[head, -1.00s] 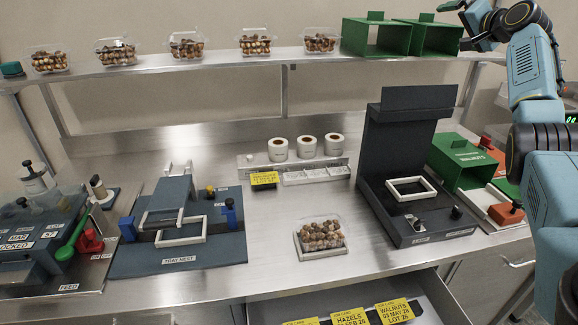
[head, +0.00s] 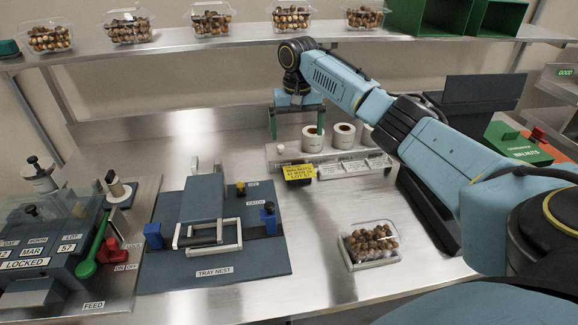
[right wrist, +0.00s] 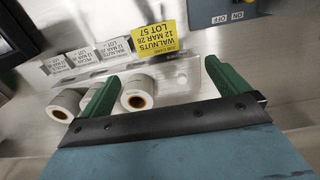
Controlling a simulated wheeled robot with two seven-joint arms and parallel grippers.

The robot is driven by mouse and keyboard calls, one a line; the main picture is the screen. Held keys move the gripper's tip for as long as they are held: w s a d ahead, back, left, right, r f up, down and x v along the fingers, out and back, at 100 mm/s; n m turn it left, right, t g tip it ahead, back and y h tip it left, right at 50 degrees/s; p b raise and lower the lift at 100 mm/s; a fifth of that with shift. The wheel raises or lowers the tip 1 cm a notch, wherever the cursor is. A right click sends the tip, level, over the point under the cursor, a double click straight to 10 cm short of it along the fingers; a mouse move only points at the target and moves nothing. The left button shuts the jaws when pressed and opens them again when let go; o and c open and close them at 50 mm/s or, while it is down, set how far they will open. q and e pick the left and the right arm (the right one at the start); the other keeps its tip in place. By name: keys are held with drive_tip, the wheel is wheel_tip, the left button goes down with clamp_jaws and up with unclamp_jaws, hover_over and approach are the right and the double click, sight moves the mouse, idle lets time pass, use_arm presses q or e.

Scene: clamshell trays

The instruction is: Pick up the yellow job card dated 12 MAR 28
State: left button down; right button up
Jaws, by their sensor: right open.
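The yellow job card (head: 300,172) stands at the left front of the grey label-roll rack in the head view. In the right wrist view the yellow job card (right wrist: 155,40) reads WALNUTS, 12 MAR 28, LOT 57. My right gripper (head: 297,128) is above and behind the card, near the label rolls, green fingers pointing down. In the right wrist view the right gripper (right wrist: 162,72) is open and empty, with the card beyond its fingertips, apart from them. My left gripper is in neither view.
White label rolls (head: 342,136) stand behind the card, close to the right fingers. White labels (right wrist: 88,60) lie beside the card. A filled clamshell (head: 370,243) sits in front, right. Bare steel lies between.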

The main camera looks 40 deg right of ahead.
hover_over(299, 171)
wheel_tip(299, 171, down, 6)
drive_tip(key=shift+w+a+f, duration=0.15)
drive_tip(key=shift+f, duration=0.05)
drive_tip(key=f, duration=0.3)
drive_tip(key=f+b, duration=0.1)
drive_tip(key=shift+s+f, duration=0.15)
drive_tip(key=shift+s, duration=0.15)
drive_tip(key=shift+f, duration=0.5)
drive_tip(key=shift+f+p, duration=0.15)
drive_tip(key=shift+p, duration=0.15)
drive_tip(key=c, duration=0.9)
